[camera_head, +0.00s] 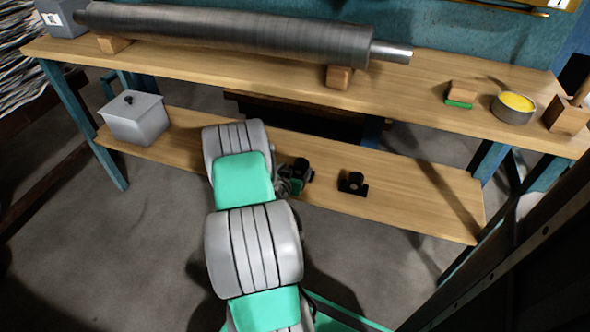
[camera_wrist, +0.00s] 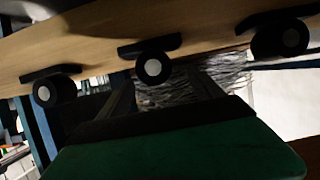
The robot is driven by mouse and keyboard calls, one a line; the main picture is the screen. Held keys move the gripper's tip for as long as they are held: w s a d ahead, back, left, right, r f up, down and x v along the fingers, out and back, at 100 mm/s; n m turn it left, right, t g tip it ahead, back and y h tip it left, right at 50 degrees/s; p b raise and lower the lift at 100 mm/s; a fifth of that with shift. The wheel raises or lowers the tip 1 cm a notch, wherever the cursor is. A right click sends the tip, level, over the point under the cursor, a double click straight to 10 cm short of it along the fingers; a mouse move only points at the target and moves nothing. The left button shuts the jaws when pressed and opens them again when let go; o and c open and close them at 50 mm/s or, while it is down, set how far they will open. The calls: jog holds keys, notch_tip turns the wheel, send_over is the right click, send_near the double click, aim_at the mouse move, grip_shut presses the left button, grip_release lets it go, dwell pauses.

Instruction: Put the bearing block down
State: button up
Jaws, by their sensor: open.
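A black bearing block (camera_head: 353,184) with a round bore stands on the lower wooden shelf (camera_head: 420,205), right of my gripper (camera_head: 296,178). In the wrist view, three such blocks show along the shelf: one at the left (camera_wrist: 50,88), a middle bearing block (camera_wrist: 152,66) and one at the right (camera_wrist: 282,40). My gripper (camera_wrist: 163,88) is open there, its two dark fingers apart, with the middle block in line with the gap between them. I cannot tell whether the fingers touch it. In the head view, my arm hides part of the shelf, and the gripper is small and dark.
A grey lidded box (camera_head: 137,119) stands at the shelf's left end. The upper bench (camera_head: 420,98) overhangs behind, carrying a long grey roll (camera_head: 240,34) on wooden chocks and a yellow-filled tin (camera_head: 513,107). The shelf's right part is clear.

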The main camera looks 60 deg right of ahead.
aim_at(303, 164)
jog(key=shift+d+f+b, duration=0.2)
jog(key=shift+f+b, duration=0.1)
jog(key=shift+f, duration=0.4)
jog(key=b+x, duration=0.1)
jog(key=x, duration=0.1)
jog(key=b+x, duration=0.1)
jog(key=x, duration=0.1)
jog(key=b+x, duration=0.1)
jog(key=x, duration=0.2)
jog(key=shift+s+d+f, duration=0.1)
jog(key=shift+s+d, duration=0.05)
jog(key=shift+s, duration=0.2)
jog(key=shift+d, duration=0.15)
grip_shut()
